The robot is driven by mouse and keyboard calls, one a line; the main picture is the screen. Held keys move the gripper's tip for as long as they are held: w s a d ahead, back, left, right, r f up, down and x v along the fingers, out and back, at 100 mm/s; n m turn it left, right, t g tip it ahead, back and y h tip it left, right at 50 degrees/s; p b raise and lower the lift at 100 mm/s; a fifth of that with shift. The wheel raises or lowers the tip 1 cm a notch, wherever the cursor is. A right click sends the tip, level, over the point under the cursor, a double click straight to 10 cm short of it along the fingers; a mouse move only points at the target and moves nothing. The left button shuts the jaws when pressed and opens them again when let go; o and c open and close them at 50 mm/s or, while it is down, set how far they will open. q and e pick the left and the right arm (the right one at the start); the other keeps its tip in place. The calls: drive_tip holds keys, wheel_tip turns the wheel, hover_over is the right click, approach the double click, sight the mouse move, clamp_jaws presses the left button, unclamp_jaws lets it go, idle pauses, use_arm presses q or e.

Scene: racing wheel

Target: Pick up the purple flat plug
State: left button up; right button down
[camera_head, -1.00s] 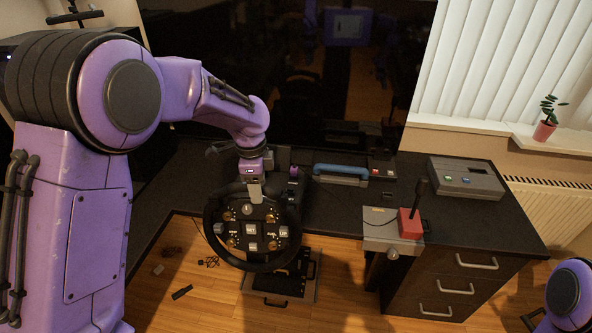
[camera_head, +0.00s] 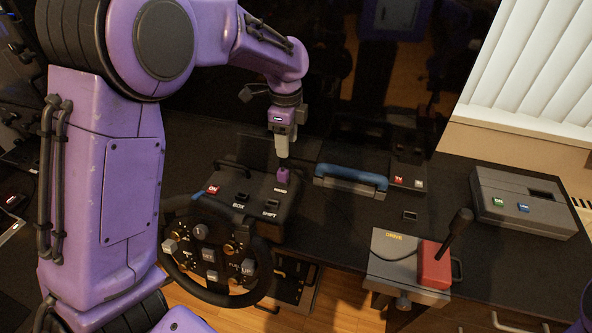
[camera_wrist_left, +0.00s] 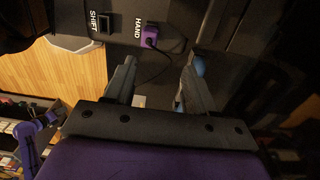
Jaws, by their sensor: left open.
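The purple flat plug (camera_head: 283,175) stands at the back right corner of the black box behind the steering wheel. In the left wrist view the purple plug (camera_wrist_left: 150,35) sits at the socket labelled HAND, with a dark cable running from it. My left gripper (camera_head: 282,155) is just above the plug in the head view, pointing down. In the left wrist view its two fingers (camera_wrist_left: 158,80) are apart with nothing between them, and the plug lies beyond the tips. My right gripper does not show.
A blue-handled grey object (camera_head: 350,181) lies close on the right. A grey DRIVE box (camera_head: 395,250) with a red lever block (camera_head: 434,265) stands farther right.

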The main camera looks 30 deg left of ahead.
sight(282, 170)
use_arm(q)
drive_tip(key=f, duration=0.1)
drive_tip(key=s+f, duration=0.1)
drive_tip(key=f, duration=0.1)
drive_tip(key=s+f, duration=0.1)
drive_tip(key=shift+a+f, duration=0.1)
drive_tip(key=shift+f, duration=0.1)
wheel_tip(282, 170, down, 5)
drive_tip(key=shift+w+a+r+p, duration=0.1)
drive_tip(key=shift+r+p, duration=0.05)
drive_tip(key=shift+p, duration=0.45)
drive_tip(key=shift+f, duration=0.35)
clamp_jaws()
